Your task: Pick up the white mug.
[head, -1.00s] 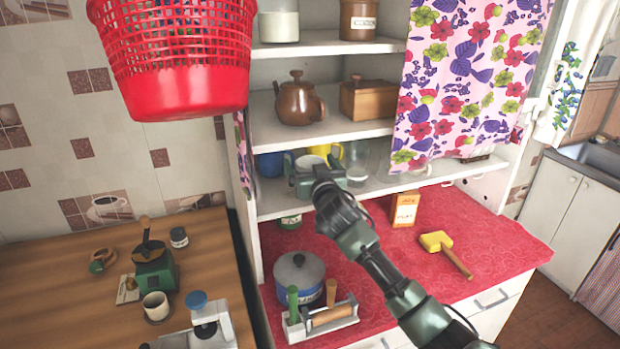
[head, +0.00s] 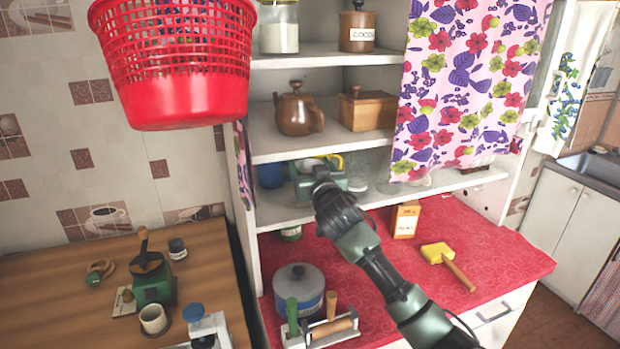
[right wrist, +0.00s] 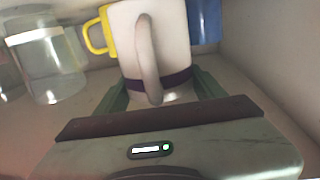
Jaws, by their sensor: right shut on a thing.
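The white mug (right wrist: 150,45) stands in the right wrist view with its handle facing my camera and a dark band near its base. My right gripper (right wrist: 160,92) has one green finger on each side of it and is shut on it, low on the body. In the head view my right gripper (head: 318,180) reaches into the lower shelf of the cupboard and hides most of the mug. My left gripper is not in view.
A yellow mug (right wrist: 97,36) and a blue mug (right wrist: 205,20) stand close behind the white mug. A glass jar (right wrist: 47,65) is to its left. The shelf above holds a brown teapot (head: 295,115). A floral curtain (head: 460,90) hangs at the right. A red basket (head: 185,95) is upper left.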

